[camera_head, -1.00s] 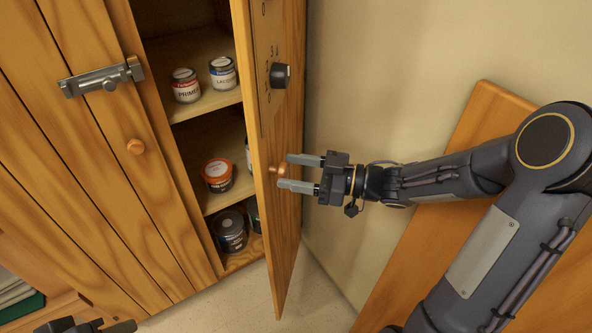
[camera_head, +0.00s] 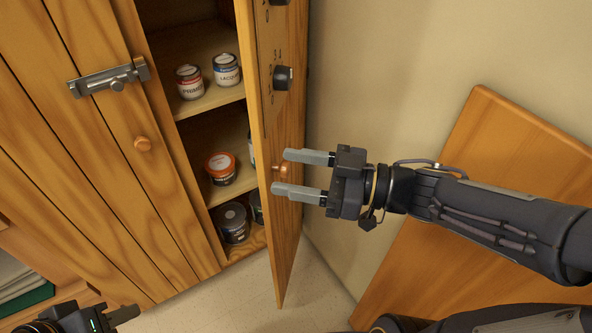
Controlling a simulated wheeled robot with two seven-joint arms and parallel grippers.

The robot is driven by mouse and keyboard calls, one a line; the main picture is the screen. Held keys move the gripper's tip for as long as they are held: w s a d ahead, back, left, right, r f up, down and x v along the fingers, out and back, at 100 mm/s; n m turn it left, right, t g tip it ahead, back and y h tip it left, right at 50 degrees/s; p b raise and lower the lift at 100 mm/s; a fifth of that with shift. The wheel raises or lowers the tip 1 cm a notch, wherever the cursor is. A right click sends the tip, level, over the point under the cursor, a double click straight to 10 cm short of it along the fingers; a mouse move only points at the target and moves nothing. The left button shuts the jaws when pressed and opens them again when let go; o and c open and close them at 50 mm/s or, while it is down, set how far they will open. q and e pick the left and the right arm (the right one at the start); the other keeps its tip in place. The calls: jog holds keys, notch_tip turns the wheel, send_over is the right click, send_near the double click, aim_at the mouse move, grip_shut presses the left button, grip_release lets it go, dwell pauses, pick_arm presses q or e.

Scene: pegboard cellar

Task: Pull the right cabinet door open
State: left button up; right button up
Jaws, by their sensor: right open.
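The right cabinet door (camera_head: 287,215) stands swung wide open, seen nearly edge-on, with its round copper knob (camera_head: 281,168) on the face toward the right. My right gripper (camera_head: 290,174) is open, its two fingers pointing left at the knob. The knob shows between the fingertips; I cannot tell whether they touch it. The left cabinet door (camera_head: 105,150) is shut, with a metal latch (camera_head: 110,78) and a wooden knob (camera_head: 140,144). My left gripper (camera_head: 127,314) shows only partly at the bottom left edge; its jaw state is unclear.
Shelves inside the cabinet hold several cans, among them a primer can (camera_head: 189,82), a lacquer can (camera_head: 226,70), an orange-lidded can (camera_head: 221,168) and a grey-lidded can (camera_head: 232,222). A wooden board (camera_head: 470,150) leans on the wall at right. Pale floor (camera_head: 325,300) lies below the door.

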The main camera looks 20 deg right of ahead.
jog(key=shift+s+a+r, duration=0.2)
jog(key=shift+s+r, duration=0.05)
jog(key=shift+s, duration=0.25)
jog(key=shift+s+a+r, duration=0.15)
jog(key=shift+s+r, duration=0.05)
jog(key=shift+s, duration=0.3)
